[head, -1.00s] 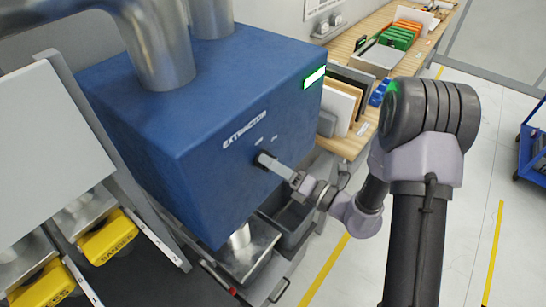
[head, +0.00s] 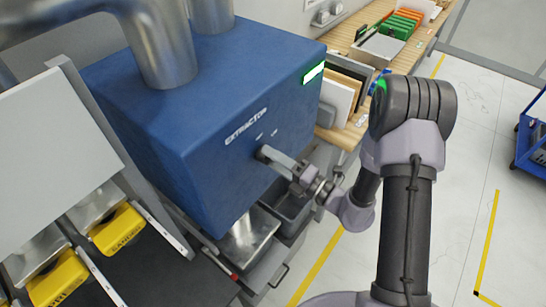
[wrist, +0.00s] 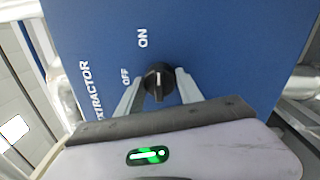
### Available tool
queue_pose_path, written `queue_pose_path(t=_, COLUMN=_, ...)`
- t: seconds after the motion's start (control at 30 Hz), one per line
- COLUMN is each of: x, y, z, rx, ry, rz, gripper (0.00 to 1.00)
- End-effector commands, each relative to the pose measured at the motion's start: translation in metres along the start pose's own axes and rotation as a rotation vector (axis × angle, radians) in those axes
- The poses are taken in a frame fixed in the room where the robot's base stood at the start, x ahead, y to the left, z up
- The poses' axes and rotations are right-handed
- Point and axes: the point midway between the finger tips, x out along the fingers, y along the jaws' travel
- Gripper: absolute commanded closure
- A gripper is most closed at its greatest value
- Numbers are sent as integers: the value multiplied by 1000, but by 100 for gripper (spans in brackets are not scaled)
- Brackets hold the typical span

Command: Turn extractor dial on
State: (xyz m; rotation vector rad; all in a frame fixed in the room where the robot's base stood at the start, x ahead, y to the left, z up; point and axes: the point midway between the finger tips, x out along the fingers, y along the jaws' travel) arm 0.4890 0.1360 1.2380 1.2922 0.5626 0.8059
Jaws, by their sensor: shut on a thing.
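The extractor (head: 215,110) is a blue box with a white label on its front face. The black dial (wrist: 158,76) sits on that face, with the words ON and OFF printed beside it in the wrist view. My gripper (wrist: 158,85) has one finger on each side of the dial and is shut on it. In the head view my gripper (head: 264,154) reaches the front face from the right and mostly hides the dial.
Metal ducts (head: 160,50) rise from the extractor's top. A lit green-white panel (head: 313,72) is on its right edge. Metal and dark bins (head: 248,245) stand below. A wooden bench (head: 350,135) with boards is behind on the right. Yellow sander holders (head: 117,229) are at left.

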Motion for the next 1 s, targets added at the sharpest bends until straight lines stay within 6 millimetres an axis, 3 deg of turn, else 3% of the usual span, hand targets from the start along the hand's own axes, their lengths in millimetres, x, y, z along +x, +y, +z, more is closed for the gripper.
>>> queue_pose_path(t=0.23, x=0, y=0, z=0, rx=1, ry=-1, rz=1, gripper=97)
queue_pose_path(t=0.27, x=0, y=0, z=0, rx=1, ry=-1, rz=1, gripper=53)
queue_pose_path(t=0.37, x=0, y=0, z=0, rx=1, ry=-1, rz=1, gripper=35)
queue_pose_path(t=0.8, x=-1, y=0, z=0, rx=0, ry=-1, rz=0, gripper=35)
queue_pose_path(t=0.9, x=-11, y=-1, z=1, rx=0, ry=-4, rz=-2, gripper=35)
queue_pose_path(t=1.0, x=-34, y=-2, z=2, rx=1, ry=-8, rz=-1, gripper=35)
